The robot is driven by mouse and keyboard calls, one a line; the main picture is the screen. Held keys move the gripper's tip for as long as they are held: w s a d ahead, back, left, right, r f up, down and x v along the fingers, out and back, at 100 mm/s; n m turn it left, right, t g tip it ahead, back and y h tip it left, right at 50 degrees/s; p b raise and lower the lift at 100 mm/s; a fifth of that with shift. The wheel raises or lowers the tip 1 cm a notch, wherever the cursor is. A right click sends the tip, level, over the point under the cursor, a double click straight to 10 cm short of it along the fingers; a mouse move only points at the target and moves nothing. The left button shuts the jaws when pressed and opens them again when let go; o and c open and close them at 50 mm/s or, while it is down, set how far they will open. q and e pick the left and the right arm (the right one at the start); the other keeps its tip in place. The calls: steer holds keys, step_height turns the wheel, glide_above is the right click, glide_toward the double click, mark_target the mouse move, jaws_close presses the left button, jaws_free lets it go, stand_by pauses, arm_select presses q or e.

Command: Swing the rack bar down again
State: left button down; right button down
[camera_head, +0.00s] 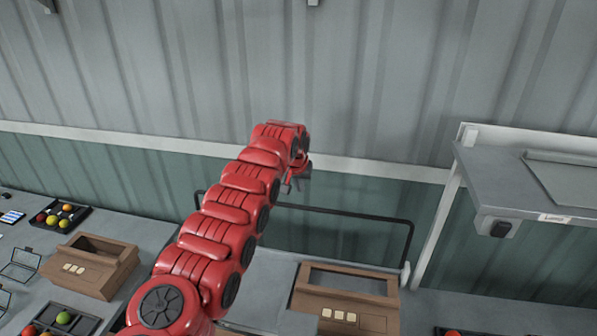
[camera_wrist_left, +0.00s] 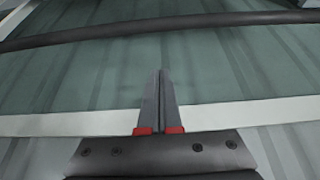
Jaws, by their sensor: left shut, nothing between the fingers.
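The rack bar (camera_head: 350,212) is a thin black frame. In the head view it stands raised behind a wooden box, and its top rail runs across in front of the green wall panel. Part of it is hidden behind my left arm. In the left wrist view a dark bar (camera_wrist_left: 190,24) crosses the top of the picture, beyond the fingertips. My left gripper (camera_head: 290,187) is just above the bar's top rail in the head view. In the wrist view its fingers (camera_wrist_left: 163,78) are together and empty, apart from the bar. My right gripper is not in view.
A wooden box (camera_head: 310,299) stands on the grey counter below the bar. Another wooden box (camera_head: 121,262) and a tray (camera_head: 79,222) of coloured tomatoes are at left. A grey shelf unit (camera_head: 499,195) juts out at right. The ribbed wall is behind.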

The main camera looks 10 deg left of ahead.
arm_select(q)
steer(key=s, duration=0.1)
steer(key=s+f, duration=0.1)
steer(key=s+b, duration=0.1)
steer(key=shift+s+f, duration=0.25)
steer(key=shift+s, duration=0.1)
stand_by(0.5)
stand_by(0.4)
